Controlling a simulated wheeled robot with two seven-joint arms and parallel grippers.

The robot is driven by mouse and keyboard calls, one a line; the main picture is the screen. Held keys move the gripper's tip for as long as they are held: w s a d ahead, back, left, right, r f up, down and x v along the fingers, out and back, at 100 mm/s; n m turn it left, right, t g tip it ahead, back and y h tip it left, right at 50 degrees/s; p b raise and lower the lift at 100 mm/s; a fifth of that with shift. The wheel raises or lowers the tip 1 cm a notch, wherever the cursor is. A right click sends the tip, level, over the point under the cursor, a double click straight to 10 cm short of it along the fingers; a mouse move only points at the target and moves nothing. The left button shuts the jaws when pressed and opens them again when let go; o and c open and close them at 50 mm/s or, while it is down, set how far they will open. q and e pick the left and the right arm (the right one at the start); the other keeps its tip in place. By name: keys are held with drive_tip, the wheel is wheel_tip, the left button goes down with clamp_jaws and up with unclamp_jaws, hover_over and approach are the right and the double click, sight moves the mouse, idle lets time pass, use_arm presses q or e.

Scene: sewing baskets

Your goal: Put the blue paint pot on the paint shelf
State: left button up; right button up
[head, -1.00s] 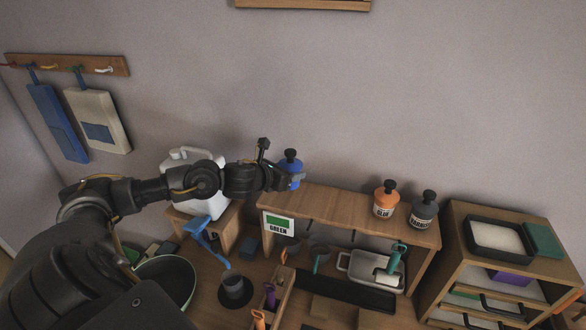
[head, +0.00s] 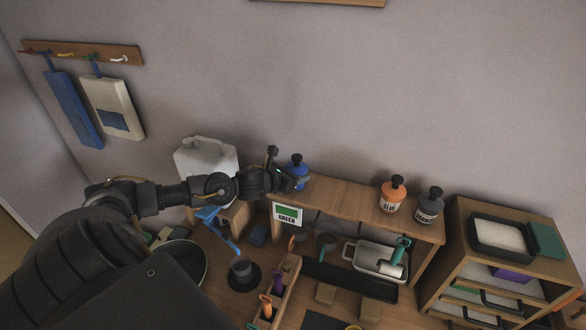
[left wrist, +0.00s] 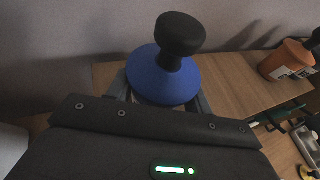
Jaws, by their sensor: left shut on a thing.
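The blue paint pot (head: 297,171) has a black knob on top and is upright. My left gripper (head: 290,181) is shut on it, at the left end of the wooden paint shelf (head: 345,199). The pot also shows in the left wrist view (left wrist: 165,78), between my left gripper's fingers (left wrist: 160,92), with the shelf top (left wrist: 225,85) beside and behind it. I cannot tell whether the pot's base touches the shelf. My right gripper is not in view.
An orange pot (head: 391,195) and a grey pot (head: 428,206) stand at the shelf's right end. The shelf top between them and the blue pot is clear. A green label card (head: 288,215) hangs at the shelf's front left. A white jug (head: 205,160) stands to the left.

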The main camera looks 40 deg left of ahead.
use_arm(q)
drive_tip(key=o, duration=0.9)
drive_tip(key=shift+f, duration=0.15)
drive_tip(key=o, duration=0.5)
drive_tip(key=shift+r, duration=0.25)
drive_tip(key=shift+s+f, duration=0.1)
drive_tip(key=shift+s, duration=0.15)
drive_tip(key=shift+b+v, duration=2.55)
drive_tip(key=shift+v, duration=3.25)
